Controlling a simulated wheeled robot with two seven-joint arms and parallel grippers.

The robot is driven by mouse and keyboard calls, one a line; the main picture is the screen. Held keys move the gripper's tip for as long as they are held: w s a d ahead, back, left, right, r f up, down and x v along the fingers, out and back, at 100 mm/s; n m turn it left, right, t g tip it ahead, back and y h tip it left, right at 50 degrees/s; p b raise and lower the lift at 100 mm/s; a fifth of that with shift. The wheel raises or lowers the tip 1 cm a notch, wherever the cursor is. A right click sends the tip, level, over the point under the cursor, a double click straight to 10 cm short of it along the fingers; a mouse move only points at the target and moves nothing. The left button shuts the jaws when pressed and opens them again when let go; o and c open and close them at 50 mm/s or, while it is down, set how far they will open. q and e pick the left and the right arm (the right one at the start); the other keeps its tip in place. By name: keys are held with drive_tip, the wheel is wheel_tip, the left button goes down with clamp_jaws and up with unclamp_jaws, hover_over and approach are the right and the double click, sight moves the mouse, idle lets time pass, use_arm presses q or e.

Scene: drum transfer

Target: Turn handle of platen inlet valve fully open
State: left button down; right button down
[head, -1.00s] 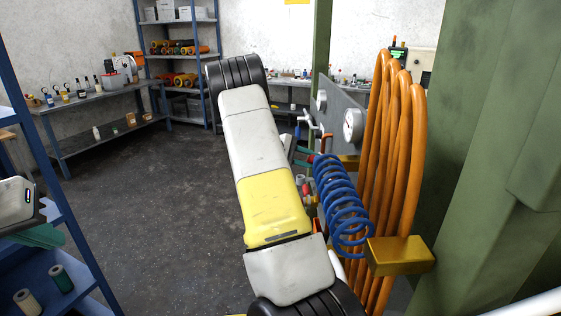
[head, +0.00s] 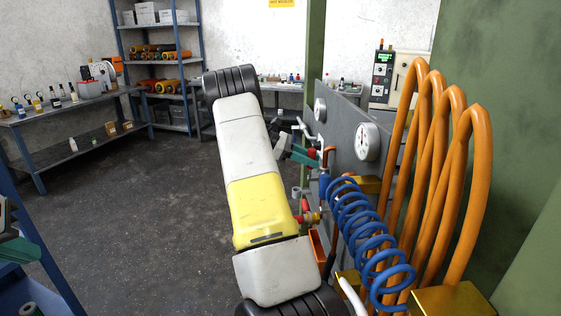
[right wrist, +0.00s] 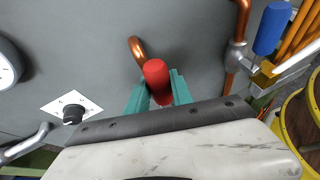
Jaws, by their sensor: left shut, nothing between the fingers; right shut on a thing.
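A red valve handle (right wrist: 156,76) on the grey panel sits between the teal fingers of my right gripper (right wrist: 158,90) in the right wrist view. The gripper is shut on it. A copper pipe end (right wrist: 137,47) shows just above the handle. In the head view my right gripper (head: 304,156) is at the panel's left side, by a copper pipe, and its arm covers much of the middle. My left gripper (head: 20,250) is partly cut off at the left edge, shut and empty, away from the panel.
The grey panel (head: 345,125) carries a gauge (head: 368,141). A blue coiled hose (head: 365,235) and orange hoses (head: 470,170) hang to its right. Another red-handled valve (head: 308,218) is lower down. In the right wrist view a blue handle (right wrist: 272,28) is at upper right. Floor at left is clear.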

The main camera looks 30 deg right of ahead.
drive_tip(key=shift+w+d+n+g, duration=0.15)
drive_tip(key=shift+w+n+g, duration=0.15)
drive_tip(key=shift+w+n, duration=0.15)
idle(0.3)
drive_tip(key=c, duration=1.1)
unclamp_jaws()
drive_tip(key=v, duration=0.7)
drive_tip(key=shift+w+a+r, duration=0.2)
drive_tip(key=shift+w+a, duration=0.05)
